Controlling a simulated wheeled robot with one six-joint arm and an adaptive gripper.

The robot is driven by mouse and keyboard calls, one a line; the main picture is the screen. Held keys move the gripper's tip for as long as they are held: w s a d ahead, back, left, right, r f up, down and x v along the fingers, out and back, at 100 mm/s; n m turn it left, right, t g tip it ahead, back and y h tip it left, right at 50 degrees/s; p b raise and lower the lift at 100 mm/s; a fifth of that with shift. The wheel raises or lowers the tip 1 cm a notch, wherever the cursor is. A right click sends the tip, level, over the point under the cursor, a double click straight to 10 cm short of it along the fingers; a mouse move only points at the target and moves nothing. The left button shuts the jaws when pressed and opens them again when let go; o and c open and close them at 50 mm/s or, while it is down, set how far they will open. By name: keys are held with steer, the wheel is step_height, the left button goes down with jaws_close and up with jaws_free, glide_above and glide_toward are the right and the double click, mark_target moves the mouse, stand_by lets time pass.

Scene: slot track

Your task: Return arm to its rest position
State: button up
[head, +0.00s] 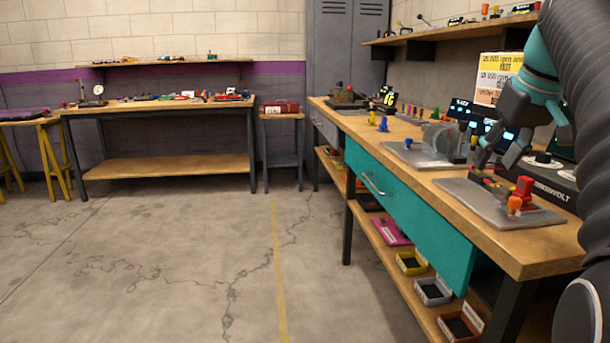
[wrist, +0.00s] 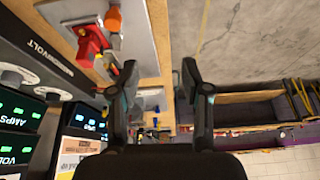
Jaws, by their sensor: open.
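My arm, with a teal section, reaches down from the right edge of the head view over the workbench (head: 440,181). My gripper (head: 495,157) hangs just above the bench near a grey metal plate (head: 537,214). The plate carries a red block (head: 523,188) and an orange piece (head: 514,204). In the wrist view my gripper (wrist: 158,66) has its two fingers spread wide, with nothing held between them. The red block (wrist: 88,44) and orange piece (wrist: 113,19) show left of the fingers there. I cannot tell the exact clearance to the plate.
A power supply (head: 556,187) stands right behind the plate. A second plate with a grey fixture (head: 440,140) lies farther along the bench. An upper shelf (head: 450,31) runs along the right wall. The floor (head: 180,250) left of the bench is clear.

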steer(key=s+a+f, duration=0.7)
steer(key=a+f, duration=0.4)
steer(key=a, duration=0.1)
steer(key=s+a+f, duration=0.3)
steer(key=s+f, duration=0.2)
steer(key=f, duration=0.3)
steer(key=s+a+f+t, duration=0.1)
steer(key=s+a+f, duration=0.3)
steer(key=f, duration=0.5)
steer(key=shift+s+a+f, duration=0.25)
steer(key=shift+s+f, duration=0.05)
steer(key=shift+s, duration=0.4)
